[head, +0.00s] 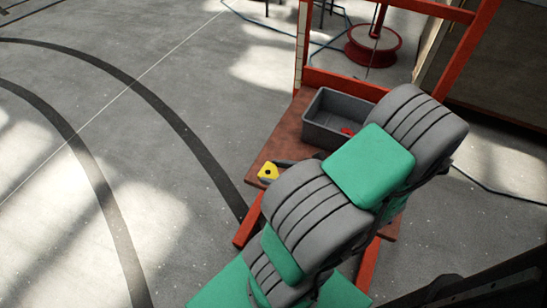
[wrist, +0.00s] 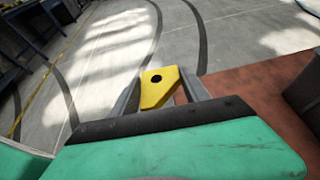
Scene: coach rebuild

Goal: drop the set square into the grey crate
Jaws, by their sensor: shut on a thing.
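The set square (head: 267,172) is yellow with a dark round hole. It shows at the left edge of the wooden bench top in the head view. In the wrist view the set square (wrist: 157,88) sits between the two fingers of my gripper (wrist: 160,90), which is shut on it. The grey crate (head: 338,118) stands on the bench to the upper right of the set square in the head view. A red thing lies inside it. My arm hides part of the crate's right side. A dark crate wall (wrist: 304,92) shows at the right edge of the wrist view.
The brown bench top (head: 282,140) is partly hidden by my arm. Red frame posts (head: 302,45) and a crossbar (head: 345,84) rise behind the crate. A red round-based stand (head: 373,45) is on the floor beyond. The floor to the left is open.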

